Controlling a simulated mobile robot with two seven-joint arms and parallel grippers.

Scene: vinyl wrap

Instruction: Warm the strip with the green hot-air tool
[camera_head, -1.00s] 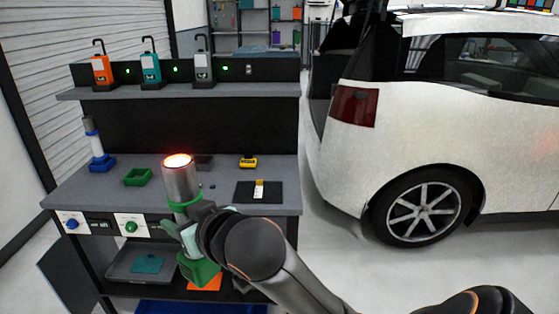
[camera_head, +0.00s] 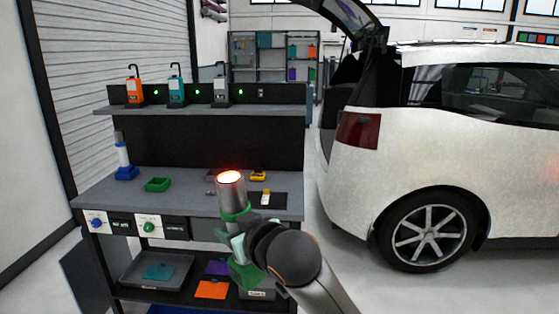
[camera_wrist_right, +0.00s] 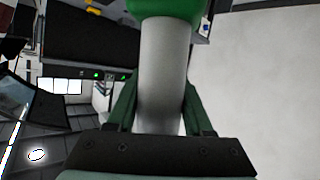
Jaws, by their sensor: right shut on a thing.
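The green hot-air tool (camera_head: 232,200) is upright in front of the bench in the head view. It has a grey metal barrel, a green collar and a green lower end, and its top glows orange-red. My right gripper (camera_head: 238,240) is shut around it. In the right wrist view, the tool's grey barrel (camera_wrist_right: 163,70) passes between the two fingers of my right gripper (camera_wrist_right: 160,110), with a green part at the top edge. I cannot clearly make out the strip. My left gripper is not in view.
An empty green holder (camera_head: 157,185) and a blue tool in a blue holder (camera_head: 122,158) stand on the grey bench (camera_head: 110,202). A white car (camera_head: 450,160) stands at the right. Clear floor lies between them.

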